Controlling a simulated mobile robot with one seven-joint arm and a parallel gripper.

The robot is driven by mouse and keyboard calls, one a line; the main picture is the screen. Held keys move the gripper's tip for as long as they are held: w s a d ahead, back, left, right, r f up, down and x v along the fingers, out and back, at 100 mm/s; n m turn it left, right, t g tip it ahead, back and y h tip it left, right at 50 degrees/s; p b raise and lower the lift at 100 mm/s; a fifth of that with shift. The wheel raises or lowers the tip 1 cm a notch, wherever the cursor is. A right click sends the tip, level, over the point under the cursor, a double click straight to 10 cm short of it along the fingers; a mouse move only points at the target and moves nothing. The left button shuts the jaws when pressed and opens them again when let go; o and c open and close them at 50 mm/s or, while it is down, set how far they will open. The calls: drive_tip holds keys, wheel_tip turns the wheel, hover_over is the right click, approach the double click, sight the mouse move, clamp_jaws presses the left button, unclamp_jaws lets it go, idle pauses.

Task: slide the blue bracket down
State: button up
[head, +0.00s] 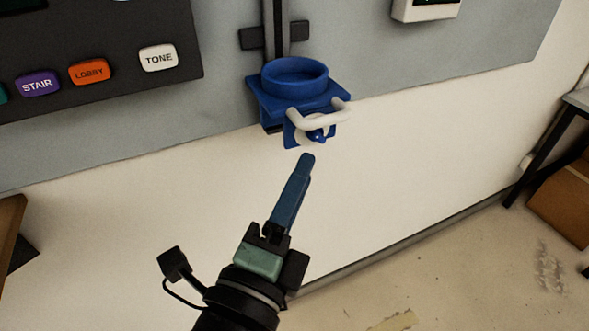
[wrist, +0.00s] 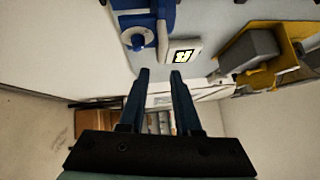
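The blue bracket (head: 262,98) sits on a dark vertical rail (head: 276,28) on the grey wall panel in the head view. It has a round cup on top, a white curved handle (head: 325,113) in front and a blue knob (head: 317,135) on a white disc below the handle. In the wrist view the bracket (wrist: 164,14) shows at the top, partly cut off by the frame. My gripper (head: 307,157) is just below the knob in the head view. In the wrist view my gripper (wrist: 159,75) shows two fingers apart with nothing between them.
A dark panel with coloured buttons, including TONE (head: 158,58), is at the left. A white box (head: 426,9) is on the panel at upper right. A table (head: 575,101) and a brown box (head: 564,198) stand at the right. The white wall below the bracket is clear.

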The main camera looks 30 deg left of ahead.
drive_tip(key=shift+s+d+f, duration=0.15)
drive_tip(key=shift+s+f, duration=0.05)
drive_tip(key=shift+s, duration=0.65)
drive_tip(key=w+d+r+n+t+h, duration=0.15)
drive_tip(key=d+r+n, duration=0.25)
drive_tip(key=r, duration=0.4)
drive_tip(key=w+d+r+n+t+h, duration=0.1)
drive_tip(key=w+d+r+n+t, duration=0.2)
drive_tip(key=r, duration=0.5)
drive_tip(key=s+d+r+n+t+p, duration=0.1)
drive_tip(key=r+p, duration=0.4)
drive_tip(key=r, duration=0.5)
drive_tip(key=s+d+r+n+t+p, duration=0.1)
drive_tip(key=d+r+n+p, duration=0.2)
drive_tip(key=r, duration=0.7)
drive_tip(key=s+d+r+n+t+p, duration=0.1)
drive_tip(key=s+d+r+n+p, duration=0.1)
drive_tip(key=r+n+p, duration=0.5)
wheel_tip(320, 180, up, 3)
drive_tip(key=shift+d, duration=0.4)
drive_tip(key=shift+t, duration=0.25)
